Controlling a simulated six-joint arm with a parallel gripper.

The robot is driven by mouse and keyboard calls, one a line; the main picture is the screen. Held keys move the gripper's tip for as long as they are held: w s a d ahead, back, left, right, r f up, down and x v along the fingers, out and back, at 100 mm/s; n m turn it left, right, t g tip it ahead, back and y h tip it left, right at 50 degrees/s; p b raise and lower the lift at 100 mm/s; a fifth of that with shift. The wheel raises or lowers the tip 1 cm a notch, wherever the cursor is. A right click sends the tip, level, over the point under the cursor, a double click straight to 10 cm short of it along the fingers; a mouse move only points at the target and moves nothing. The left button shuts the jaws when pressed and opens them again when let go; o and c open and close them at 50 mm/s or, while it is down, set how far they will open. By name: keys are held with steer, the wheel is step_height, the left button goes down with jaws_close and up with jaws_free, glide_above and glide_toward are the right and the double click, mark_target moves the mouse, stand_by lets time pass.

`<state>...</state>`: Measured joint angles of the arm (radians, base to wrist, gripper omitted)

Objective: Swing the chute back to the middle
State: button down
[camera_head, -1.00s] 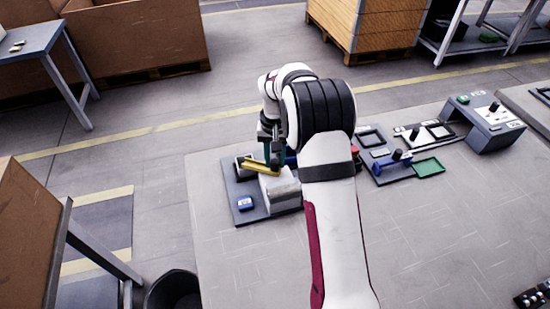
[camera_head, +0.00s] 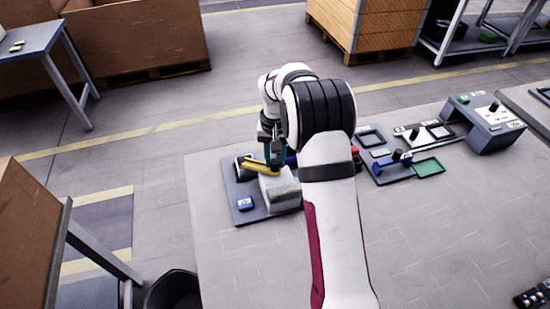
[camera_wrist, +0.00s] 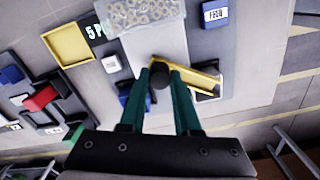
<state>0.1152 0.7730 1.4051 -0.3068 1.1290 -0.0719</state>
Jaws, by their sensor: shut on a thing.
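The yellow chute (camera_head: 257,166) is a narrow trough on the grey base plate, at the left of the pale block. In the wrist view the chute (camera_wrist: 200,78) slants from the fingertips toward the right. My gripper (camera_wrist: 160,74) has its teal fingers shut on a round black knob (camera_wrist: 160,78) at the chute's inner end. In the head view my gripper (camera_head: 275,160) stands over that end, and my arm hides part of the station. A clear bin of pale ring-like parts (camera_wrist: 142,14) sits on the block.
A blue FEED label block (camera_head: 245,203) sits on the plate's front left. A yellow square tray (camera_wrist: 68,45) and a red piece (camera_wrist: 41,98) lie to the left in the wrist view. A green tray (camera_head: 428,166) stands at the right. The table's front is clear.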

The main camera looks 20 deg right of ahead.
stand_by(0.7)
steer(key=m, duration=0.5)
steer(key=shift+m, duration=0.3)
steer(key=m, duration=0.4)
steer(key=shift+m, duration=0.7)
steer(key=c, duration=0.6)
jaws_free()
step_height(320, 180, up, 16)
steer(key=shift+f, duration=0.1)
